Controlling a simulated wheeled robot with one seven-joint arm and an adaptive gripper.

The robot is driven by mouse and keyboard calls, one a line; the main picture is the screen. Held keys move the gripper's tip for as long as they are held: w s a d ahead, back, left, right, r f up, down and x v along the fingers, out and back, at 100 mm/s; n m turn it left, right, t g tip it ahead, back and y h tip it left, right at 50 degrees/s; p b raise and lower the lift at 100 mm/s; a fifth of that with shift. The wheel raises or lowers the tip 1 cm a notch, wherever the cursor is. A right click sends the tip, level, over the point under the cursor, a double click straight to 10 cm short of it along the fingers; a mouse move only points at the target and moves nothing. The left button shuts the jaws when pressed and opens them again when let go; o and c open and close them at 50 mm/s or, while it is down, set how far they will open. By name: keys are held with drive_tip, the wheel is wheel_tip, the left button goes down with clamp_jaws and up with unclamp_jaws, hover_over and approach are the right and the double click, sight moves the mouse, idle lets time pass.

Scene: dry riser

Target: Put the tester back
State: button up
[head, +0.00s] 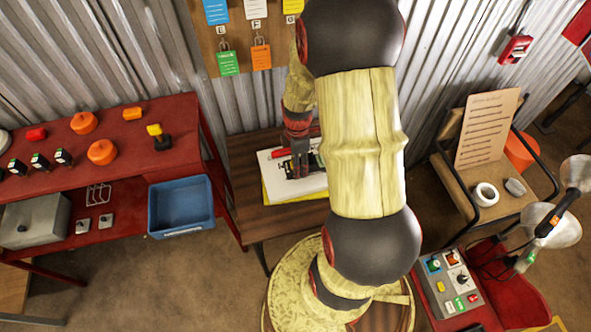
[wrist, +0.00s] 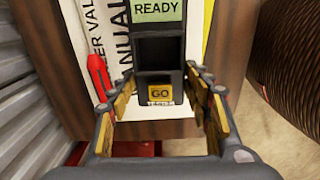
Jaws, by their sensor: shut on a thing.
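In the head view my gripper (head: 299,168) reaches down over the small wooden table, and the tester (head: 313,161) shows only in part beside the fingers. It is over the white manual and a yellow sheet; I cannot tell whether it touches them.
A red pen-like item (wrist: 98,72) lies left of the tester on the manual (wrist: 118,50). A red bench (head: 120,160) with a blue bin (head: 181,207) stands left. A control box (head: 447,287) and lamps (head: 551,224) are at right. A tag board (head: 248,30) hangs behind.

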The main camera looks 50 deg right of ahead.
drive_tip(key=f, duration=0.1)
drive_tip(key=f+b, duration=0.1)
drive_tip(key=f, duration=0.1)
drive_tip(key=shift+w+a+f, duration=0.2)
drive_tip(key=shift+w, duration=0.05)
drive_tip(key=shift+c, duration=0.7)
drive_tip(key=o, duration=1.5)
drive_tip(key=shift+o, duration=0.2)
drive_tip(key=shift+f+b, duration=0.2)
drive_tip(key=shift+b, duration=0.25)
